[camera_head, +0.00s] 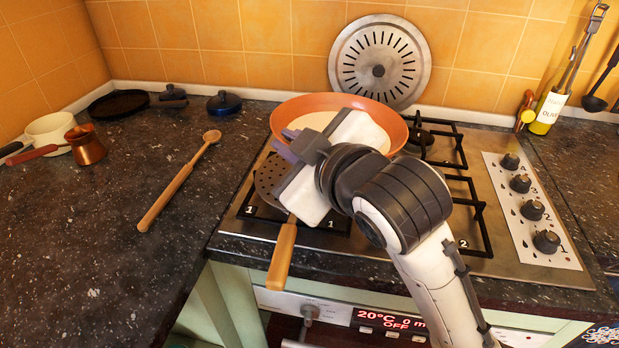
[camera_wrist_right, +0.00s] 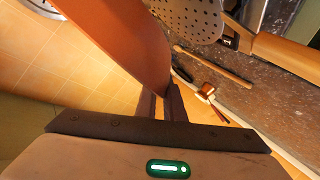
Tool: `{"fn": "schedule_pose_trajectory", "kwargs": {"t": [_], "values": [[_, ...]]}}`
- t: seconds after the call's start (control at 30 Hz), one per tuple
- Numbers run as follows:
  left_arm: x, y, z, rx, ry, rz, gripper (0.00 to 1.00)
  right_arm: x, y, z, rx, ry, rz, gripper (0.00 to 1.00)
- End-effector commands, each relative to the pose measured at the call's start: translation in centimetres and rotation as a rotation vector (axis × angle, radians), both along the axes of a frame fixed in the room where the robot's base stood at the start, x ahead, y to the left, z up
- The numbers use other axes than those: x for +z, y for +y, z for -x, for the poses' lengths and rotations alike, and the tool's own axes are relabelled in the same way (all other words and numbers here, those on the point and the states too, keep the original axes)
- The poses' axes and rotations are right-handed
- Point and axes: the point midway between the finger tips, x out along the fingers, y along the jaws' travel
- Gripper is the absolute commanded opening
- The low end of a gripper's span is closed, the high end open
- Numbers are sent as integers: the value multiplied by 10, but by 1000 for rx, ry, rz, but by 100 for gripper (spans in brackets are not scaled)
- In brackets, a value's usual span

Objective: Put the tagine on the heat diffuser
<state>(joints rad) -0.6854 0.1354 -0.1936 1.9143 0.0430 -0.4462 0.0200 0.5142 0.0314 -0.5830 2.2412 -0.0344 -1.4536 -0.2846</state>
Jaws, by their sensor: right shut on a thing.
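The tagine (camera_head: 288,113) is a wide orange-brown dish with a pale inside, over the back left of the hob. My right gripper (camera_head: 290,142) is shut on its near-left rim; the right wrist view shows the fingers (camera_wrist_right: 166,100) pinching the wall of the tagine (camera_wrist_right: 122,40). The heat diffuser (camera_head: 268,176), a perforated metal disc with a wooden handle, lies on the front-left burner, partly hidden by my gripper. It also shows in the right wrist view (camera_wrist_right: 186,18). I cannot tell whether the tagine touches the burner beneath. My left gripper is out of view.
A slotted steel disc (camera_head: 380,58) leans on the tiled wall behind the hob. Knobs (camera_head: 533,210) and an oil bottle (camera_head: 548,108) are at right.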

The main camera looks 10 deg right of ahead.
Motion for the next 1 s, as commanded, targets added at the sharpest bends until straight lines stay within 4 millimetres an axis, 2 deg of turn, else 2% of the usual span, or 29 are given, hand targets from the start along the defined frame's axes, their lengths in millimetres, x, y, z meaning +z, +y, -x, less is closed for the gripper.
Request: {"fn": "schedule_pose_trajectory", "kwargs": {"t": [0.1, 0.3, 0.6, 0.67, 0.9, 1.0], "values": [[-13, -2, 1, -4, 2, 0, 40, -4, 9, -8, 150, -19, 14, 0], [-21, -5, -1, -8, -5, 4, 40, 1, 19, -8, 362, -26, 20, 0], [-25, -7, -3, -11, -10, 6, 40, 13, 19, 0, 503, -26, 22, 0], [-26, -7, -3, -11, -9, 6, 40, 7, 19, 1, 511, -23, 20, 0], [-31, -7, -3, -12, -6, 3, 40, -33, 20, 2, 513, -20, 18, 0], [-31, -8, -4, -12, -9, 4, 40, -42, 20, 1, 512, -23, 19, 0]]}}
